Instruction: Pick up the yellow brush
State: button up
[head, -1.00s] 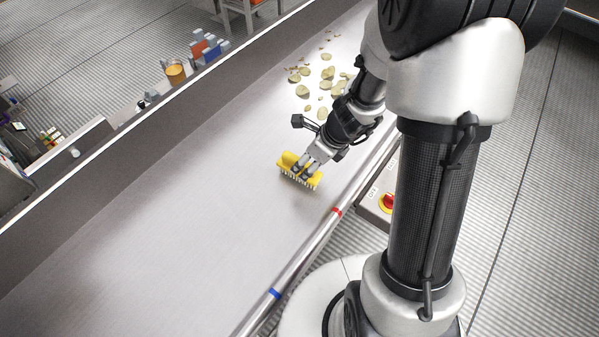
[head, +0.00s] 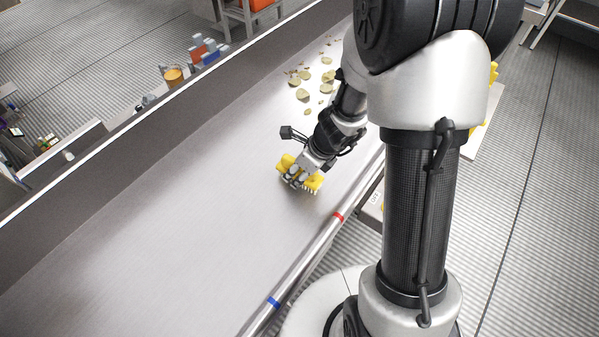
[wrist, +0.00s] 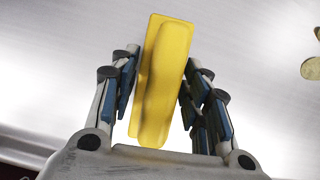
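The yellow brush (head: 314,181) lies on the steel surface, its pale bristles facing down. My gripper (head: 296,180) is lowered over its middle, with yellow showing on both sides of the fingers. In the wrist view the brush's long yellow back (wrist: 164,80) lies between the fingers of my gripper (wrist: 162,75). The fingers are apart, one set on each side of the brush. A small gap shows on the left side; the right fingers are very close to the brush, and I cannot tell if they touch it. The bristles are hidden in the wrist view.
Several chips (head: 303,94) lie on the steel surface (head: 170,215) beyond my arm. A raised wall (head: 110,150) runs along the far side and a rail (head: 320,238) along the near side. The surface left of the brush is clear.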

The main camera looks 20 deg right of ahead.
jog(key=c, duration=0.7)
jog(key=shift+o, duration=0.2)
